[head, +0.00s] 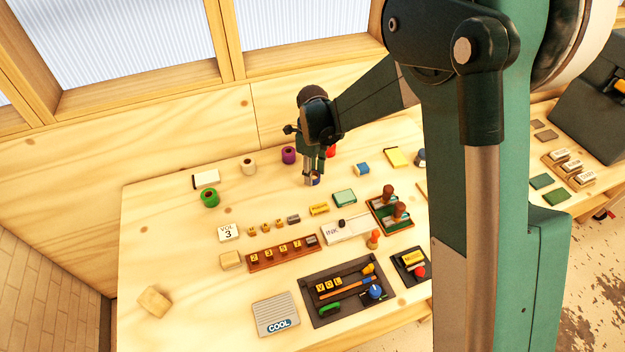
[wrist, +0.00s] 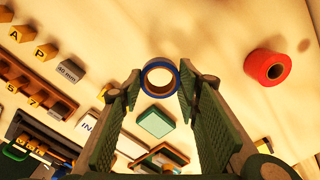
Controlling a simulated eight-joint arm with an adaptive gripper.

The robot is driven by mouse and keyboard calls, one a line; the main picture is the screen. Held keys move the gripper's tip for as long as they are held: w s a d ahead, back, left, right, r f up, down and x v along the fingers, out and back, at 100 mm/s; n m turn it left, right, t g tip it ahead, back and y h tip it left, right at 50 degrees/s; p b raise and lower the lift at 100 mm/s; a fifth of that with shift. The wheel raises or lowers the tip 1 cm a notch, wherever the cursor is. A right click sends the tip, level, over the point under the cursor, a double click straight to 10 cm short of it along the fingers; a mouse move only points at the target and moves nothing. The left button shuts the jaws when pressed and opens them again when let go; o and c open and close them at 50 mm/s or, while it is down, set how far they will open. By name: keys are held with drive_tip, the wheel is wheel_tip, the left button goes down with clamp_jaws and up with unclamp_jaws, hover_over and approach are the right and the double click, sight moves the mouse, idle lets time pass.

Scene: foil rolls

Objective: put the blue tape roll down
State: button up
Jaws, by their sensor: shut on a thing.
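The blue tape roll (wrist: 146,82) is a short ring with a blue outside and a pale inner core. It sits between the fingertips of my gripper (wrist: 158,84) in the wrist view, and both fingers touch its sides. In the head view my gripper (head: 313,180) points down at the back middle of the table, and only a bit of the blue roll (head: 316,182) shows between the fingers. I cannot tell whether the roll touches the tabletop.
A red roll (wrist: 267,67) stands beside my gripper. Purple (head: 289,155), cream (head: 248,167) and green (head: 209,198) rolls stand to the left. A green pad (head: 344,198) lies in front, near stamps and trays.

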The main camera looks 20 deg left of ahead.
sight(313, 187)
drive_tip(key=shift+f, duration=0.1)
drive_tip(key=shift+f, duration=1.8)
drive_tip(key=shift+f, duration=0.1)
drive_tip(key=o, duration=0.9)
wheel_tip(313, 187, up, 12)
idle(0.3)
